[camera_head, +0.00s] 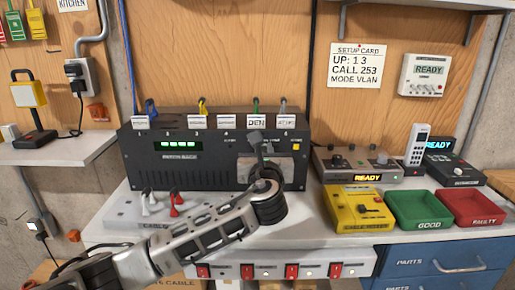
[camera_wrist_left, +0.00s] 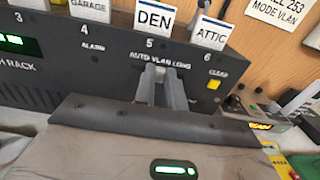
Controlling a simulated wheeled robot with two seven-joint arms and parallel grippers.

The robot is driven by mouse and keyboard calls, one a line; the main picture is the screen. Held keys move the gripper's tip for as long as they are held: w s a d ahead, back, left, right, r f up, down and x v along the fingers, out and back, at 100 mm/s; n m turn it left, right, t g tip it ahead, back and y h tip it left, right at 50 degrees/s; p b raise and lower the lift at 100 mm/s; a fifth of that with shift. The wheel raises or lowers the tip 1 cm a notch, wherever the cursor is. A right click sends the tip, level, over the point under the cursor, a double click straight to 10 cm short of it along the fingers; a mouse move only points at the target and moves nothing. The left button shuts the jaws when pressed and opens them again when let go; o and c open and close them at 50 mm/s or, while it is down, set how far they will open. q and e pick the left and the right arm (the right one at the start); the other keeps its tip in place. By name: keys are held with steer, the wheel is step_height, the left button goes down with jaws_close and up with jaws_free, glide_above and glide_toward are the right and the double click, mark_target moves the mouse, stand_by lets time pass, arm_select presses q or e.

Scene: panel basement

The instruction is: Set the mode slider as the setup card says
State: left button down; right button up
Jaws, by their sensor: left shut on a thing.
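The setup card (camera_head: 357,66) on the back wall reads UP: 1 3, CALL 253, MODE VLAN; part of it shows in the left wrist view (camera_wrist_left: 284,12). The mode slider is on the front of the dark patch rack (camera_head: 150,165), under the words AUTO, VLAN, LONG. My left gripper (camera_head: 260,146) is at the rack's right part, and its fingers show in the left wrist view (camera_wrist_left: 165,86). They are shut on the pale slider knob (camera_wrist_left: 159,74), which appears below the word VLAN. The fingers and wrist hide the slot and part of the knob.
DEN and ATTIC tags stand above the slider, with a yellow CLEAR button (camera_wrist_left: 215,83) to its right. A grey console (camera_head: 365,161), yellow tester (camera_head: 355,208), green tray (camera_head: 418,225) and red tray (camera_head: 480,221) stand right of the rack. A cable holder (camera_head: 125,212) lies front left.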

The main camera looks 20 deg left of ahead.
arm_select(q)
steer(key=c, duration=1.4)
jaws_free()
steer(key=shift+c, duration=0.2)
steer(key=shift+s, duration=0.1)
steer(key=b+v, duration=0.1)
steer(key=v, duration=1.4)
steer(key=shift+s, duration=0.4)
steer(key=shift+d, duration=0.15)
steer(key=s+a+f+n+g+h, duration=0.2)
steer(key=s+f+n+g, duration=0.25)
steer(key=f+n, duration=0.4)
steer(key=s+a+f+n+g+h, duration=0.1)
steer(key=s+a+f+n+g, duration=0.1)
steer(key=s+f+n+g, duration=0.45)
steer(key=s+a+f+n+g+h, duration=0.1)
steer(key=s+a+f+n+g, duration=0.15)
steer(key=s+f+n, duration=0.45)
steer(key=s+a+f+n+g+h, duration=0.1)
steer(key=s+a+f+n, duration=0.3)
steer(key=s+n, duration=0.45)
steer(key=w+d+f+t+h, duration=0.3)
steer(key=w+d+f+t, duration=0.4)
steer(key=f, duration=0.1)
steer(key=shift+w, duration=0.2)
